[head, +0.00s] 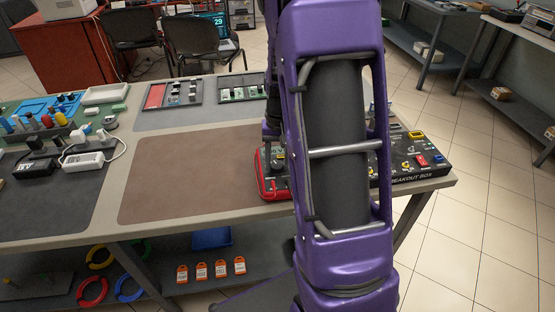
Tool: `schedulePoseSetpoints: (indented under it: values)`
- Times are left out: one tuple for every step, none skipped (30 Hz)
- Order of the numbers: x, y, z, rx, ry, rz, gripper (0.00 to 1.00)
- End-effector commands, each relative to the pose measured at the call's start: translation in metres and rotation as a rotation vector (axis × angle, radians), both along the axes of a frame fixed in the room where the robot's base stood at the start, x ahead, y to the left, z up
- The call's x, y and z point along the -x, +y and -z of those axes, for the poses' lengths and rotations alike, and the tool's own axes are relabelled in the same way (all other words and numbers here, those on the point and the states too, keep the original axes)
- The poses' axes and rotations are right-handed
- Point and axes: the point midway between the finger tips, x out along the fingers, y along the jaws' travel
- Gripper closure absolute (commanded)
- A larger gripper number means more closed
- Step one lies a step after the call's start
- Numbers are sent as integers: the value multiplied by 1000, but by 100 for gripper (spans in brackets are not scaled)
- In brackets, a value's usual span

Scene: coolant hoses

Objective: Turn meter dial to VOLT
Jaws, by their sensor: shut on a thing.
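The meter (262,179), red-rimmed with a dark face, lies near the front right of the table. My purple arm covers its right part. My gripper (275,150) is dark and points down over the meter's face. It is shut on the meter's dial (279,162), a small greyish knob shape at its fingertips. The dial's pointer and its markings, VOLT among them, are too small or hidden to read.
A black breakout box (420,165) stands right of my arm at the table's right edge. A brown mat (190,175) left of the meter is bare. Chargers (88,159) and a blue tray (45,107) fill the left side. Two panels (172,93) lie at the back.

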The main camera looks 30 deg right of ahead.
Motion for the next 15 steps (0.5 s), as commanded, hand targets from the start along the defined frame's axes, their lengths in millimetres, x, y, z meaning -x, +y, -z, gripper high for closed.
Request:
schedulePoseSetpoints:
  values:
    - [0,0,0,-1,-1,3,100]
    - [0,0,0,-1,-1,5,100]
    - [0,0,0,-1,-1,6,100]
    - [0,0,0,-1,-1,7,100]
    - [0,0,0,-1,-1,7,100]
    - [0,0,0,-1,-1,7,100]
    - [0,0,0,-1,-1,7,100]
    - [0,0,0,-1,-1,6,100]
    - [0,0,0,-1,-1,6,100]
    - [0,0,0,-1,-1,6,100]
    - [0,0,0,-1,-1,6,100]
    - [0,0,0,-1,-1,6,100]
    - [0,0,0,-1,-1,6,50]
    - [0,0,0,-1,-1,6,45]
    - [0,0,0,0,-1,5,38]
